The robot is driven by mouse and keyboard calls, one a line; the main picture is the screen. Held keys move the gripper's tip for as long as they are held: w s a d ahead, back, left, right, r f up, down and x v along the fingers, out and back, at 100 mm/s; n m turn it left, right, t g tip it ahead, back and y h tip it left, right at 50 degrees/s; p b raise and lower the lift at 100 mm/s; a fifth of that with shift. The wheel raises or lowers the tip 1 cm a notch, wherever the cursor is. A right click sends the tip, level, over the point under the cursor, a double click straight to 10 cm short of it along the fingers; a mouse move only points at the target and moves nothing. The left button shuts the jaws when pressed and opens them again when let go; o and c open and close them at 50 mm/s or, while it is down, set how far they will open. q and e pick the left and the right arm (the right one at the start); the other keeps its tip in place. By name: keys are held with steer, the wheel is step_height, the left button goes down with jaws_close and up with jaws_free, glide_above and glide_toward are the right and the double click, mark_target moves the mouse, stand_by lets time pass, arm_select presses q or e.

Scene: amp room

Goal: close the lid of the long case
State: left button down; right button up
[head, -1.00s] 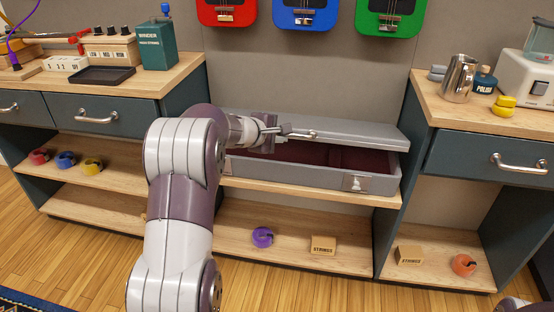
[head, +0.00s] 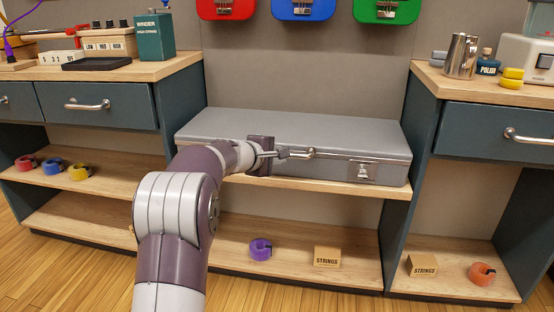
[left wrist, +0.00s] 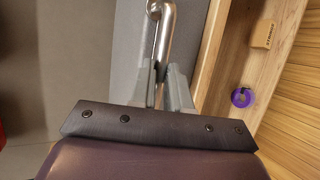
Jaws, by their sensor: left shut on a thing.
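The long grey case (head: 290,135) lies on the middle shelf between the two cabinets. Its lid is down, and no dark red lining shows. A metal latch (head: 362,171) is on the right of its front. My left gripper (head: 286,154) is at the case's front and shut on the metal handle (head: 309,153). In the left wrist view the two fingers (left wrist: 163,88) close around the handle bar (left wrist: 163,38). The left end of the case's front is hidden behind my arm. My right gripper is not in view.
Below the case, the low shelf holds a purple tape roll (head: 260,249) and a strings box (head: 327,256). Drawer cabinets stand on both sides, with a metal jug (head: 461,56) on the right one.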

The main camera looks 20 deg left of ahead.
arm_select(q)
steer(key=shift+d+f, duration=0.15)
steer(key=shift+f, duration=0.8)
steer(key=c, duration=1.1)
jaws_free()
steer(key=shift+r, duration=0.3)
steer(key=p+v, duration=0.3)
steer(key=v, duration=0.9)
steer(key=shift+s+r, duration=0.3)
